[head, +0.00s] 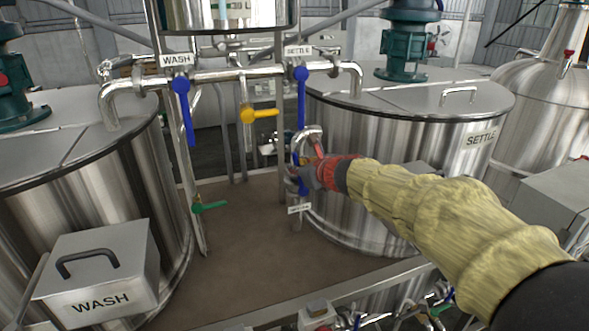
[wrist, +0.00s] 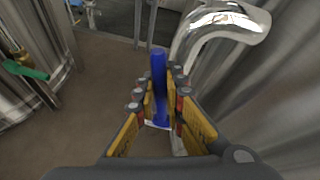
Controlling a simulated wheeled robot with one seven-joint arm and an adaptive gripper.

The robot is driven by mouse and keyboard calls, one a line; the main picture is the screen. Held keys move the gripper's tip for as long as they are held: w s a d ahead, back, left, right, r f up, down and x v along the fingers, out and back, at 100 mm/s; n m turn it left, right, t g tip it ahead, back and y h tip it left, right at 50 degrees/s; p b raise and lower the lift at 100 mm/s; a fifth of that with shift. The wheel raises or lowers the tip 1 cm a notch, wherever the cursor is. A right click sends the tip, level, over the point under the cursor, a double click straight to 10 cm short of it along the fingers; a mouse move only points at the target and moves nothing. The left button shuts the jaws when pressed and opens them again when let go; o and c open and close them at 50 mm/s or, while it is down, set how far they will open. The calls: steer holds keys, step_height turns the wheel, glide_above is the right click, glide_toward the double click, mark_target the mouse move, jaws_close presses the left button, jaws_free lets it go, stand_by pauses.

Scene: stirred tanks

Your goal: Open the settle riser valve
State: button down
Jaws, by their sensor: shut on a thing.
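My gripper (head: 308,172) reaches to the riser pipe beside the SETTLE tank (head: 345,150). It is shut on the blue valve handle (wrist: 159,85), which stands between the yellow-padded fingers (wrist: 160,105) in the wrist view. In the head view the gripper hides most of this handle, and a bit of blue shows at its left. The riser's bent steel pipe (wrist: 222,22) curves over to the right in the wrist view. A small white tag (head: 299,209) hangs below the gripper, too small to read. The valve body is mostly hidden.
Above, a header pipe carries blue levers under the WASH (head: 182,100) and SETTLE (head: 301,90) signs, both hanging down, and a yellow lever (head: 260,113) between them. A green lever (head: 210,207) is at left. The WASH tank (head: 85,180) stands left. The brown floor between is clear.

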steer(key=shift+f, duration=0.2)
steer(key=c, duration=1.8)
jaws_free()
steer(key=shift+r, duration=0.15)
steer(key=shift+c, duration=0.2)
